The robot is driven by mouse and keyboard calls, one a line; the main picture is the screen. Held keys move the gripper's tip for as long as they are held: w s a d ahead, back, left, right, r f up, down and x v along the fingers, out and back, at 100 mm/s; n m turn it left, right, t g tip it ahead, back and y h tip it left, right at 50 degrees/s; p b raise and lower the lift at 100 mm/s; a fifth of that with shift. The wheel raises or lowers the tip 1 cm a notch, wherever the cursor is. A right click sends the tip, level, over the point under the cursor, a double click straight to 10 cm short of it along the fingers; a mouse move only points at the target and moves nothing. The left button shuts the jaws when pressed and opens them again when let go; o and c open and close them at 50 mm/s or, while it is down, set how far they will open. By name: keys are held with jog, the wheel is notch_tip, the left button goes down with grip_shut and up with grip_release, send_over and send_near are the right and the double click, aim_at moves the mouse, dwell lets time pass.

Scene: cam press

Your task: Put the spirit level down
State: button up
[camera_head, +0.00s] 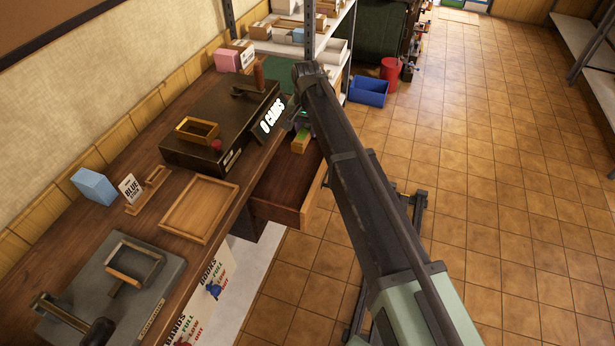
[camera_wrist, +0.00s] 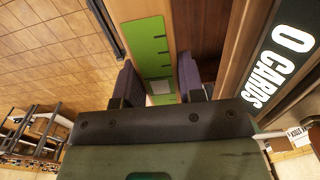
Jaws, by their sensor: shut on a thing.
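The spirit level (camera_wrist: 148,50) is a green bar with dark marks, running lengthwise away from me between my fingers in the wrist view. In the head view its small green and yellowish end (camera_head: 301,140) shows over the open drawer (camera_head: 283,187). My gripper (camera_wrist: 158,88) has a dark finger on each side of the level and is shut on it. In the head view my arm hides most of the gripper. I cannot tell whether the level touches the drawer or hangs above it.
A dark press box (camera_head: 190,150) with a "0 CARDS" sign (camera_head: 272,116) stands on the bench beside the drawer. A wooden tray (camera_head: 200,208), a blue box (camera_head: 93,186) and a grey plate fixture (camera_head: 150,285) lie nearer. The tiled floor at right is clear.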

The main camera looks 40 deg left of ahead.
aim_at(306, 178)
notch_tip(306, 178, down, 20)
jog(key=b, duration=2)
jog(key=shift+s+a+f, duration=0.1)
jog(key=shift+f, duration=0.15)
jog(key=shift+r, duration=0.3)
jog(key=shift+f, duration=0.2)
jog(key=o, duration=1.1)
jog(key=shift+c, duration=0.2)
jog(key=shift+r, duration=0.2)
notch_tip(306, 178, up, 12)
jog(key=p, duration=1.2)
